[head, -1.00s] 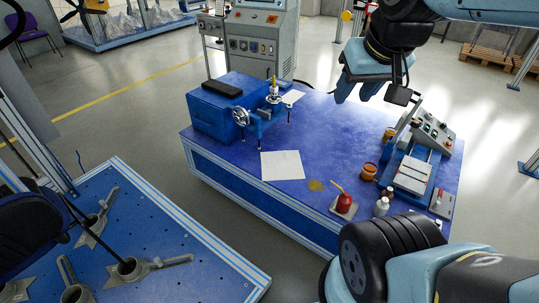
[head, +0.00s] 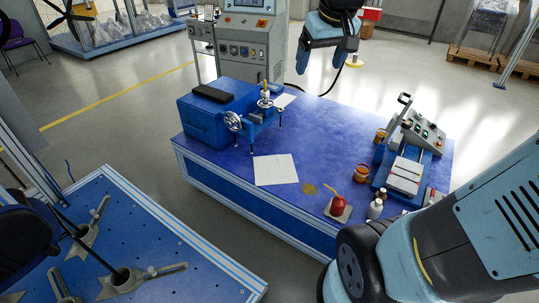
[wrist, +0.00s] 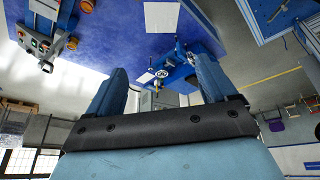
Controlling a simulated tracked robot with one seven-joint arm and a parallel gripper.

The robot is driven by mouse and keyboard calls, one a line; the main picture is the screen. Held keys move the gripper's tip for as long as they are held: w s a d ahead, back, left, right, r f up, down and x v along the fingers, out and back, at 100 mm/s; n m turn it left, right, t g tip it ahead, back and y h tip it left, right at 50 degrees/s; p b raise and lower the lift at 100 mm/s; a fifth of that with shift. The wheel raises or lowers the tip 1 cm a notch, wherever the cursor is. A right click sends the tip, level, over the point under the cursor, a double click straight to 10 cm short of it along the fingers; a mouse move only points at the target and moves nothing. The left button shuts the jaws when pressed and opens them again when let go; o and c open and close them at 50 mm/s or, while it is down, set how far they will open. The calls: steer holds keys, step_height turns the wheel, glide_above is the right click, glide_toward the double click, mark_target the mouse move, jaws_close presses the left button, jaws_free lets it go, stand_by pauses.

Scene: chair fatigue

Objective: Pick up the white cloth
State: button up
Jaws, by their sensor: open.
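A flat white cloth (head: 276,170) lies on the blue table's near left part, in front of the blue vise. It also shows in the wrist view (wrist: 162,17) at the top. A smaller white sheet (head: 285,99) lies beyond the vise; I cannot tell whether it is paper or cloth. My gripper (head: 322,62) is open and empty, high up at the table's far side, well apart from the white cloth. Its two blue fingers (wrist: 160,72) are spread in the wrist view.
The blue table (head: 335,130) has clear room in its middle. A blue vise and box (head: 205,118) stand left. A red oil can (head: 338,203), small jars and a control device (head: 405,172) stand right. A second blue table (head: 160,235) is at lower left.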

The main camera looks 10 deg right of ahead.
steer(key=w+f+n+g, duration=0.1)
steer(key=w+f, duration=0.2)
steer(key=w, duration=0.5)
steer(key=w+f+n, duration=0.1)
steer(key=w+f, duration=0.2)
steer(key=w, duration=0.6)
steer(key=n+g, duration=0.4)
steer(key=n, duration=0.1)
glide_above(275, 170)
step_height(275, 170, down, 54)
steer(key=shift+w+f, duration=0.2)
steer(key=shift+f, duration=2.35)
steer(key=shift+w+f, duration=0.15)
steer(key=shift+f, duration=2.35)
steer(key=shift+s+f, duration=0.15)
steer(key=shift+s, duration=0.1)
steer(key=c, duration=1.4)
